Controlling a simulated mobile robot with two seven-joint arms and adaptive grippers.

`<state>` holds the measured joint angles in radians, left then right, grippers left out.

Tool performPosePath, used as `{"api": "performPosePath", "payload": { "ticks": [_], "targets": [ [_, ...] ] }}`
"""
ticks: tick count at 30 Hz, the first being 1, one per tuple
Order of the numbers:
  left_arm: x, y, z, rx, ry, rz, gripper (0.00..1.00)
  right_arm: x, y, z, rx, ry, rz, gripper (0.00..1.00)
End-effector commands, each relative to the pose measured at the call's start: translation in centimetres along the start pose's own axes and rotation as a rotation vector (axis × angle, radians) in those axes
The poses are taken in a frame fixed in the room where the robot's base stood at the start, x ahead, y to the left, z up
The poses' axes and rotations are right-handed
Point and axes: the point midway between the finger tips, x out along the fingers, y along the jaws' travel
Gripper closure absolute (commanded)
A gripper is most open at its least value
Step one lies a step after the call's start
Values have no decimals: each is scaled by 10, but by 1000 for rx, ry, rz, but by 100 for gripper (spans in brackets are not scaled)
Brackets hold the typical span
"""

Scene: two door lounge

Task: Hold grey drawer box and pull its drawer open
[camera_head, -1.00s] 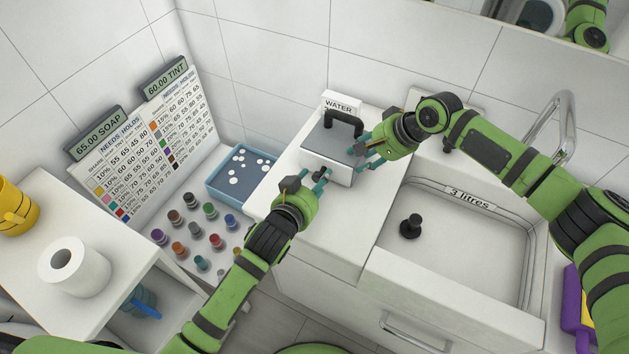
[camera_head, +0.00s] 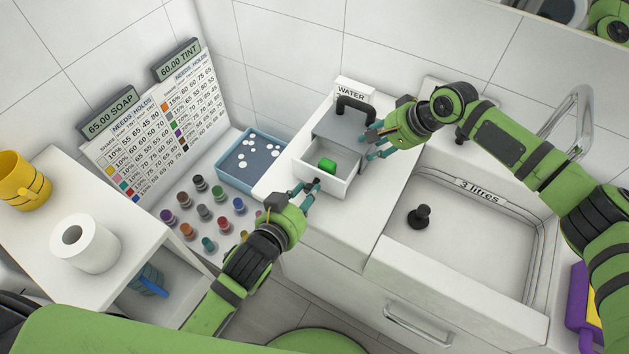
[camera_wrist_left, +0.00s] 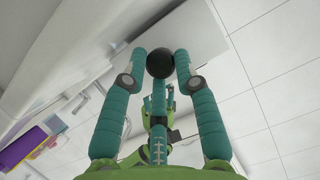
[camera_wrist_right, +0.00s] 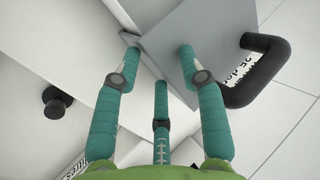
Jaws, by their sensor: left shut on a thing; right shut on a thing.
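The grey drawer box (camera_head: 337,123) stands on the white counter, with a black handle (camera_head: 357,104) on top. My left gripper (camera_head: 309,189) is shut on the drawer's round black knob, which shows between the fingers in the left wrist view (camera_wrist_left: 159,65). My right gripper (camera_head: 372,146) is shut on the box at its right side. In the right wrist view, its fingers lie around the edge of the grey box (camera_wrist_right: 205,40).
A blue tray (camera_head: 228,180) with white discs and several coloured bottles (camera_head: 203,212) stand left of the box. A sink (camera_head: 460,240) with a black plug (camera_head: 419,217) lies to the right. A WATER sign (camera_head: 352,91) stands behind the box.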

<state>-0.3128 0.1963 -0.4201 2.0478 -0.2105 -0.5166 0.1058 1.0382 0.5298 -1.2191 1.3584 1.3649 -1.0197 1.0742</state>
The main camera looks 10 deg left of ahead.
Motion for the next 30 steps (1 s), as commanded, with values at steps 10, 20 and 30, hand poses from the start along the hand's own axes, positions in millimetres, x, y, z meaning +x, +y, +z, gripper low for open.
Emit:
{"api": "performPosePath", "payload": {
  "ticks": [10, 20, 30],
  "targets": [
    [-2, 0, 2, 2, 0, 0, 58, 8, 16, 4, 9, -10, 34, 88],
    [-1, 0, 1, 1, 0, 0, 47, 8, 16, 4, 8, -10, 34, 88],
    [-43, 1, 3, 1, -1, 1, 47, 8, 16, 4, 8, -11, 34, 88]
  ]
}}
